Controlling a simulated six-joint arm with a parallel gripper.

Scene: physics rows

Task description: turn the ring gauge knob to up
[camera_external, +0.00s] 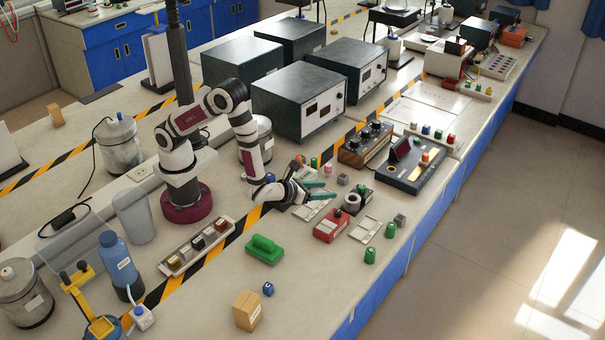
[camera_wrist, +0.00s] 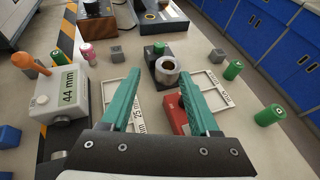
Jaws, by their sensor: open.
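A silver ring (camera_wrist: 167,67) with a dark hole sits on a dark block (camera_wrist: 153,55), which also carries a green cap (camera_wrist: 159,47). In the external view the pale ring (camera_external: 352,200) is right of my gripper (camera_external: 323,190). A grey box (camera_wrist: 66,112) marked "44 mm" has a small round knob (camera_wrist: 41,99) on top, at the left of the wrist view. I cannot tell which is the ring gauge knob. In the wrist view my gripper (camera_wrist: 158,78) has its teal fingers apart, with nothing held. The ring appears beyond and between the fingertips, apart from them.
A red box (camera_wrist: 176,113) is partly hidden by the right finger. Flat white frames (camera_wrist: 122,95), several green cylinders (camera_wrist: 233,69) and grey cubes (camera_wrist: 217,55) lie around. A brown knob box (camera_external: 365,145) stands behind.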

